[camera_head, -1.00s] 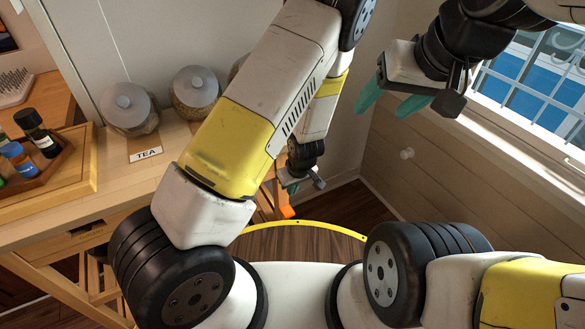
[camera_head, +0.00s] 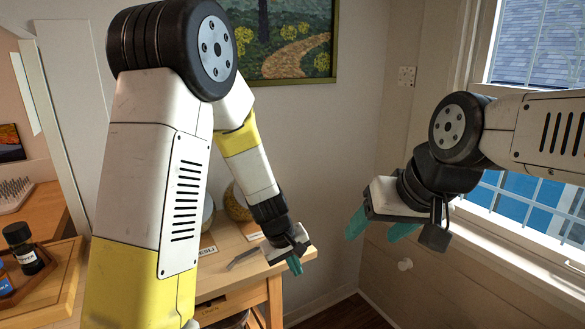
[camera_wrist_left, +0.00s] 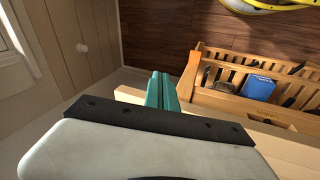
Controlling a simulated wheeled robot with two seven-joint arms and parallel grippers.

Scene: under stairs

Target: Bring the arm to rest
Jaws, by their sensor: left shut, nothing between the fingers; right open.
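My left arm comes in from the left in the head view, and its gripper (camera_head: 294,264) hangs low near the right end of the wooden counter. The green fingers are together and hold nothing. In the left wrist view the fingertips (camera_wrist_left: 162,90) show close together in front of the counter's edge. My right gripper (camera_head: 384,224) is at the right of the head view, beside the window wall. Its green fingers are apart and empty.
The wooden counter (camera_head: 236,246) carries jars partly hidden by my left arm, and bottles (camera_head: 26,249) on a tray at left. A window (camera_head: 535,190) is at right. A slatted wooden shelf with a blue box (camera_wrist_left: 258,87) shows below the counter.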

